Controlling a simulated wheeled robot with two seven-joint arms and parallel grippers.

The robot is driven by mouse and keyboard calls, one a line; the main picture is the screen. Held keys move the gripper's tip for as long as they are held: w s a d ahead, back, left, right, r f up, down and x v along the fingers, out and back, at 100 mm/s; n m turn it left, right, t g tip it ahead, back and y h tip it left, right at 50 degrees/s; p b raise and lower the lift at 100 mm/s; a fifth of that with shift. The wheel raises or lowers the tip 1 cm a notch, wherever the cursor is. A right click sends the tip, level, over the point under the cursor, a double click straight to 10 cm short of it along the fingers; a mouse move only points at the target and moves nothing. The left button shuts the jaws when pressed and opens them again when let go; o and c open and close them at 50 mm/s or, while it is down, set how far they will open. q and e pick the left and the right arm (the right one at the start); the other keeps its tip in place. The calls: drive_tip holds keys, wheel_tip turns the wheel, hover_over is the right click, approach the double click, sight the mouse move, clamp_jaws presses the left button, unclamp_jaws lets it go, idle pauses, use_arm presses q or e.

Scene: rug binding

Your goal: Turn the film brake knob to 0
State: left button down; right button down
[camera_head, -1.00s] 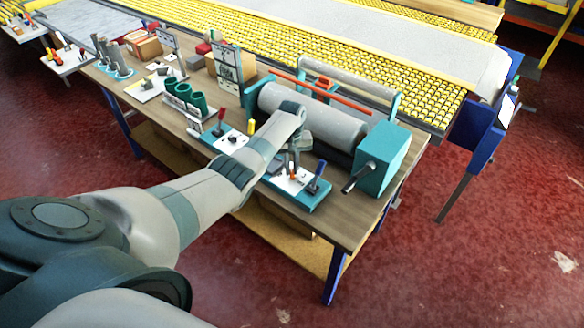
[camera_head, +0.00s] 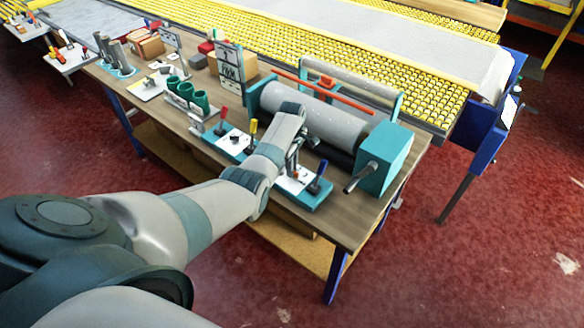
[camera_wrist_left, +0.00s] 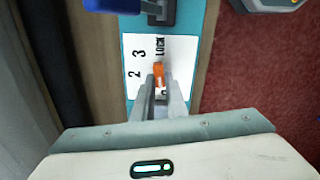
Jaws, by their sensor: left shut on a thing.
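The film brake knob (camera_wrist_left: 158,76) is a small orange piece on a white label plate (camera_wrist_left: 144,50) in the left wrist view. The plate reads 2, 3 and LOCK; the lower part is hidden by my fingers. My left gripper (camera_wrist_left: 158,86) is shut on the orange knob, its fingers on either side. In the head view my left gripper (camera_head: 292,168) is over the teal control base (camera_head: 312,203) at the front of the bench, and the knob is mostly hidden behind it. My right gripper is not in view.
A blue-handled lever (camera_head: 320,172) stands on the same base, right of the gripper. A teal crank box (camera_head: 385,158) is farther right, and a grey film roll (camera_head: 325,122) lies behind. Yellow and red levers (camera_head: 251,128) stand to the left.

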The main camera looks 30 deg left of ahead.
use_arm(q)
drive_tip(key=shift+n, duration=1)
drive_tip(key=shift+r, duration=0.1)
drive_tip(key=c, duration=1.8)
unclamp_jaws()
drive_tip(key=shift+o, duration=0.2)
wheel_tip(320, 180, up, 17)
drive_tip(key=shift+r, duration=0.2)
